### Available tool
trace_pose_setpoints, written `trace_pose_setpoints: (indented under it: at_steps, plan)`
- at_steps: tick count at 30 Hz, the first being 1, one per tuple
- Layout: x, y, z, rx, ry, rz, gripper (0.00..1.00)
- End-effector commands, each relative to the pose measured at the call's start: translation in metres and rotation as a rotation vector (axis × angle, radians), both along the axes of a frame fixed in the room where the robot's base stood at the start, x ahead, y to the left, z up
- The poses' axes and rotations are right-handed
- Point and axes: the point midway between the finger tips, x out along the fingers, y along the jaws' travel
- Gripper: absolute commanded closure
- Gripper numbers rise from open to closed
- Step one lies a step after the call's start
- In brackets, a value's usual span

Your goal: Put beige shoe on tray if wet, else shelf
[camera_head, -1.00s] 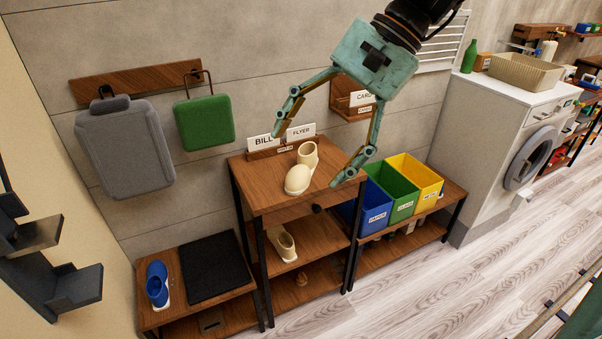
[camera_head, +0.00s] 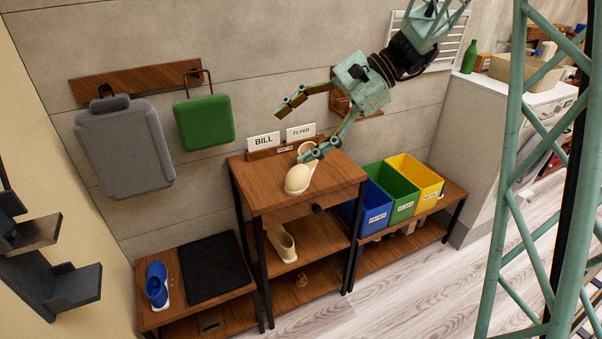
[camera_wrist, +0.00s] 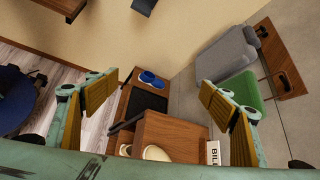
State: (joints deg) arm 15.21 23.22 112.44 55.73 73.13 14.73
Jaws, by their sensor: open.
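A beige shoe (camera_head: 297,180) lies on top of the wooden cabinet (camera_head: 262,196), partly hidden by a finger of my gripper. I cannot tell whether it is wet. It shows in the wrist view (camera_wrist: 157,153) at the bottom edge. A second beige shoe (camera_head: 284,246) sits on the cabinet's shelf (camera_head: 310,244) below. A flat black tray (camera_head: 214,267) lies on the low bench at left, with a blue shoe (camera_head: 156,284) beside it. My gripper (camera_head: 297,132) is open and empty above the cabinet top; its fingers also frame the wrist view (camera_wrist: 158,92).
A letter rack (camera_head: 286,149) with BILL and FLYER cards stands at the cabinet's back. Blue, green and yellow bins (camera_head: 401,199) stand on the right. A grey bag (camera_head: 124,147) and a green bag (camera_head: 204,120) hang on the wall.

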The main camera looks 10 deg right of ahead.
Motion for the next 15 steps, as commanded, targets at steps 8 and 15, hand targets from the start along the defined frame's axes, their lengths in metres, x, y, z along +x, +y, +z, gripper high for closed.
trace_pose_setpoints:
  at_steps: [8, 15]
  plan:
    - [0.048, -0.012, -0.024, 0.101, 0.059, -0.086, 0.25]
    - [0.087, -0.025, -0.045, 0.187, 0.105, -0.159, 0.25]
